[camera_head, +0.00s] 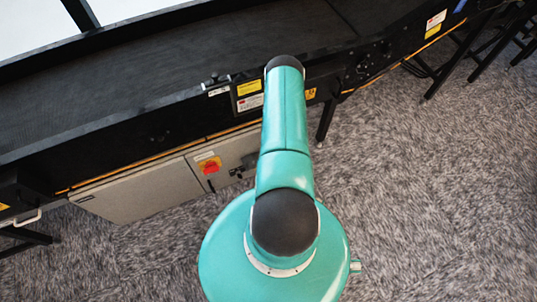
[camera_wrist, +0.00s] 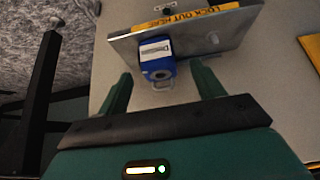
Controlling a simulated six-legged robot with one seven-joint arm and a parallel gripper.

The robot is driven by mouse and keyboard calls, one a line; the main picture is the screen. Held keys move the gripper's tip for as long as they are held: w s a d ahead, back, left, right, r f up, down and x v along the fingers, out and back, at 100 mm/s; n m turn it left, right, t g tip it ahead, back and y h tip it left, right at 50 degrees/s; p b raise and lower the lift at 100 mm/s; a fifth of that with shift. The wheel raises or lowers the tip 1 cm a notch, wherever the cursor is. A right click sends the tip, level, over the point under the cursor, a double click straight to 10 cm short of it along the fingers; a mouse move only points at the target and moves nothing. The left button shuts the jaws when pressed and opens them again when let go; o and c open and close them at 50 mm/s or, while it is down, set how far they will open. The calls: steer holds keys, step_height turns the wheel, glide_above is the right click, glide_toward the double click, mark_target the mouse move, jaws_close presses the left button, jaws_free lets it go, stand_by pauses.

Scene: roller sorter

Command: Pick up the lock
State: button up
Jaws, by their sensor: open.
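The lock (camera_wrist: 157,57) is a small blue padlock with a white label, seen in the wrist view. It sits at a metal plate (camera_wrist: 205,40) with a yellow "LOCK OUT HERE" strip. The lock lies ahead of the gap between the fingertips, and nothing is held. In the head view my arm covers part of the machine, and I cannot make out the blue lock there.
A grey control box (camera_head: 135,190) with a red and yellow switch (camera_head: 209,165) hangs under the black conveyor (camera_head: 200,65). A black leg (camera_wrist: 42,100) stands left in the wrist view. Carpeted floor (camera_head: 420,200) is open at the right of the head view.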

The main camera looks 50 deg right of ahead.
steer(key=shift+x, duration=1.4)
steer(key=shift+r, duration=0.1)
steer(key=c, duration=1.1)
steer(key=shift+c, duration=0.3)
steer(key=shift+r, duration=0.45)
step_height(320, 180, up, 2)
steer(key=shift+w+r, duration=0.1)
steer(key=w+a+r, duration=0.3)
steer(key=a+r, duration=1)
steer(key=r, duration=0.1)
steer(key=shift+w+a+r, duration=0.2)
steer(key=shift+w+a, duration=0.05)
steer(key=shift+w, duration=0.1)
